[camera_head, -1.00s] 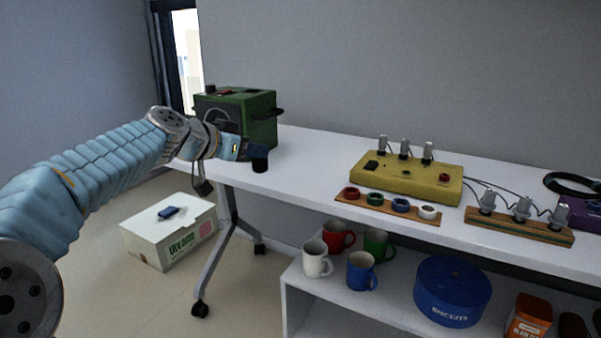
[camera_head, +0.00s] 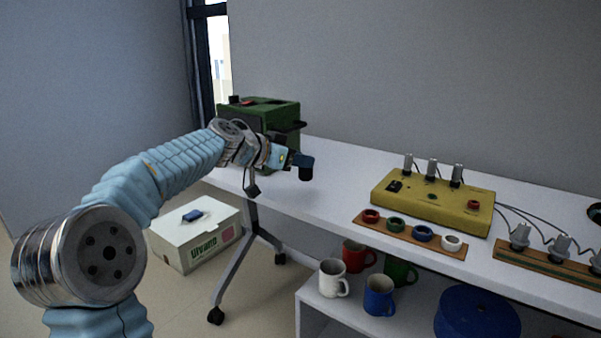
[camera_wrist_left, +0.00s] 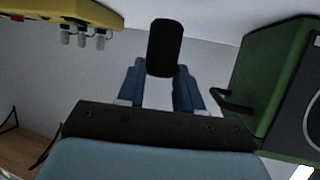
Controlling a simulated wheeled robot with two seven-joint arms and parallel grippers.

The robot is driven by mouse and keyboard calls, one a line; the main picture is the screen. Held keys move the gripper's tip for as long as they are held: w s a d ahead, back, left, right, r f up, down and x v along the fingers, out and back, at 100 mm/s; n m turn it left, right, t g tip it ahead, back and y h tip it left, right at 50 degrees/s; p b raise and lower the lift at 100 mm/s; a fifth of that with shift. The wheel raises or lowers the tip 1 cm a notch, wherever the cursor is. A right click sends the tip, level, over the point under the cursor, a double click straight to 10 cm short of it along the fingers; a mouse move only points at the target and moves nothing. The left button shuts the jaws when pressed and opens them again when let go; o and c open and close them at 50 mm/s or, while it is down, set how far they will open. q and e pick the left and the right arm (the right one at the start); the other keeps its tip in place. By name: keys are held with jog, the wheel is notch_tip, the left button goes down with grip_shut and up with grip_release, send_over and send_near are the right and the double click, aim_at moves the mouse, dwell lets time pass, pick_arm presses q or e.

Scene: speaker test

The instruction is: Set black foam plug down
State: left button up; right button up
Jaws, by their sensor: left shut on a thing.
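The black foam plug (camera_head: 306,173) is a dark cylinder at the tip of my left gripper (camera_head: 297,160), over the left part of the white table. In the left wrist view the plug (camera_wrist_left: 165,47) sits between the two blue fingers of the gripper (camera_wrist_left: 160,72), which is shut on it. The head view does not show clearly whether the plug's lower end touches the table. My right gripper is not in view.
A green box-shaped device (camera_head: 268,118) stands close behind my left gripper. A yellow box with knobs (camera_head: 432,203) and a wooden strip of coloured rings (camera_head: 408,236) stand to the right. Bare white tabletop (camera_head: 345,180) lies between. Mugs (camera_head: 333,279) are on a lower shelf.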

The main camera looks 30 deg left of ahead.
aim_at(300, 173)
pick_arm(q)
jog(key=shift+w+f, duration=0.3)
jog(key=shift+f, duration=0.05)
jog(key=f, duration=0.3)
jog(key=shift+w+b, duration=0.2)
jog(key=shift+b, duration=0.15)
jog(key=shift+f, duration=0.2)
jog(key=shift+f, duration=0.1)
jog(key=o, duration=1)
